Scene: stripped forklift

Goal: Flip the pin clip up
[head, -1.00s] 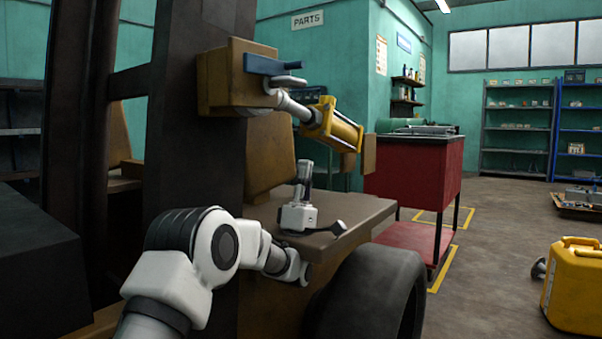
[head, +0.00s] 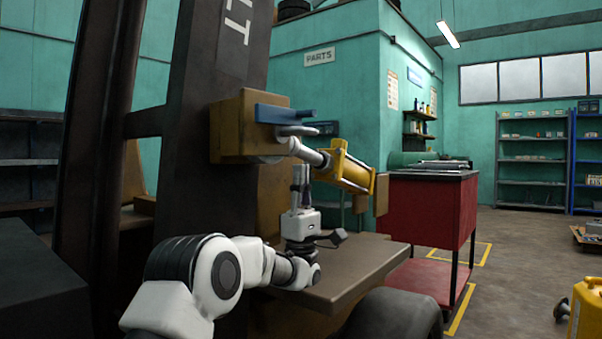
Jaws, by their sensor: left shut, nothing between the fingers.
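A brown block bracket (head: 230,125) sits on the dark mast. A blue bar (head: 278,114) lies across its front. A small grey clip-like piece (head: 297,130) sticks out to the right just below the bar, roughly level; I cannot tell for sure that it is the pin clip. Below it, a silver rod (head: 312,154) runs to a yellow cylinder (head: 350,172). My left gripper (head: 301,168) points up, shut and empty, its fingertips just below the rod and under the clip-like piece. I cannot tell whether they touch the rod. My right gripper is not in view.
A brown flat deck (head: 345,265) lies below my left gripper, above a dark tyre (head: 395,315). A red workbench (head: 425,215) stands behind on the right. A yellow can (head: 588,308) stands on the floor at right, with open floor between.

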